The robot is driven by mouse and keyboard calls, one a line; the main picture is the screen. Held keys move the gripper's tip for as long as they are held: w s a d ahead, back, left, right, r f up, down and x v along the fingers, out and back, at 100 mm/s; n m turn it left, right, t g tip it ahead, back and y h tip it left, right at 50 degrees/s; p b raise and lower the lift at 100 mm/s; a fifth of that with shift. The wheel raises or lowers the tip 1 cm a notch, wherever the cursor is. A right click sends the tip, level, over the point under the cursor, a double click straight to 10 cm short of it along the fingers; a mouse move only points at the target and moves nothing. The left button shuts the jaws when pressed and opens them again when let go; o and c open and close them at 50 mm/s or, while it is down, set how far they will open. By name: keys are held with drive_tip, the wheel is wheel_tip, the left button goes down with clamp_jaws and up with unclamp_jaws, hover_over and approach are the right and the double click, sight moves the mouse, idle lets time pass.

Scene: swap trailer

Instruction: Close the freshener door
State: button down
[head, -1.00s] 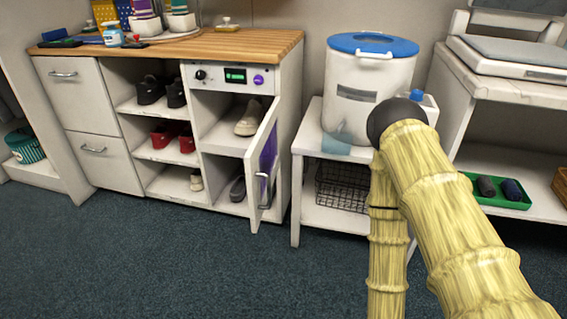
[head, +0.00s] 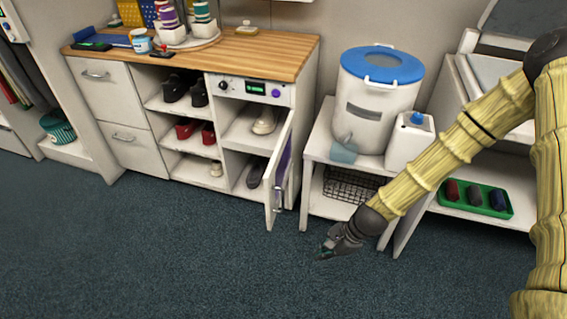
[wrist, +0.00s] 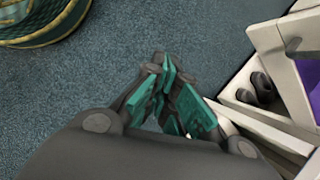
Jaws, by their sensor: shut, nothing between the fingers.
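The freshener is the right-hand compartment of the white cabinet, under a control panel (head: 250,88) with a green display. In the wrist view the teal fingers (wrist: 172,95) are together, with the cabinet's shoes and a purple surface (wrist: 300,100) at the right.
A side table (head: 318,150) with a white blue-lidded bin (head: 378,105) and a wire basket (head: 350,186) stands right of the cabinet. A green tray (head: 474,198) sits on a shelf further right. The carpet (head: 170,250) in front is clear.

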drive_tip(key=w+a+r+m+t+y+p, duration=0.15)
drive_tip(key=w+r+m+p, duration=0.35)
drive_tip(key=r, duration=0.7)
drive_tip(key=w+r+m+y+p, duration=0.15)
drive_tip(key=w+r+p, duration=0.25)
drive_tip(key=w+r, duration=0.55)
drive_tip(key=p, duration=0.1)
approach(271, 185)
wheel_tip(271, 185, down, 4)
drive_tip(key=a, duration=0.1)
drive_tip(key=shift+w+a+f+n+y, duration=0.2)
drive_tip(key=shift+w+a+n+y, duration=0.1)
drive_tip(key=shift+w+a+n, duration=0.4)
drive_tip(key=shift+s+a+m, duration=0.1)
drive_tip(key=shift+a+m, duration=0.15)
drive_tip(key=shift+m, duration=0.1)
